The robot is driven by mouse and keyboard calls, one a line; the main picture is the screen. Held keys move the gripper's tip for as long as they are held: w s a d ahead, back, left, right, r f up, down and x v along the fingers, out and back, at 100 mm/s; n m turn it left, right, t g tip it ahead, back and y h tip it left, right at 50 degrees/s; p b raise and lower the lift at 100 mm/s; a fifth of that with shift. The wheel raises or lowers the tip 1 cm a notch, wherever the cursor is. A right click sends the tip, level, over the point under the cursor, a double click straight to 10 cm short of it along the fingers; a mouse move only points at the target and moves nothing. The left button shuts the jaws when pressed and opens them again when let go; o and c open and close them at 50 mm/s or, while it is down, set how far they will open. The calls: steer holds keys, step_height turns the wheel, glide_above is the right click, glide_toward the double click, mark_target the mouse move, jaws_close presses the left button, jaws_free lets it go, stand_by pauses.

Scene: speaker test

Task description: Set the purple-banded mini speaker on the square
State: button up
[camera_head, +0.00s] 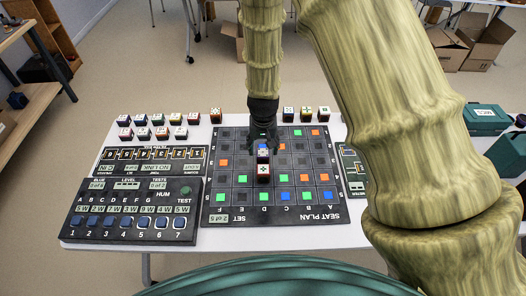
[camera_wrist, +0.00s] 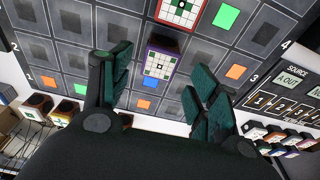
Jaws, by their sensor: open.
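The purple-banded mini speaker (camera_head: 263,154), a small cube with a white patterned top, stands on the dark seat-plan board (camera_head: 225,217). It also shows in the wrist view (camera_wrist: 160,64). My gripper (camera_head: 263,138) is over the board's far middle part, just behind the speaker. In the wrist view my gripper (camera_wrist: 158,78) is open and empty. The speaker lies between the lines of its two fingers, with a gap on each side. I cannot tell the fingertips' height over it. The board has many squares, some green, orange or blue; I cannot tell which one is meant.
A red-banded speaker (camera_head: 263,170) stands on the board close in front of the purple-banded one. A control panel (camera_head: 130,210) lies to the left. Several other speakers (camera_head: 165,118) stand in rows along the white table's (camera_head: 90,165) far side. Much of the board is clear.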

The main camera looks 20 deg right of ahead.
mark_target(263, 156)
step_height(263, 156, up, 7)
steer(key=s+b, duration=0.1)
steer(key=shift+a, duration=0.15)
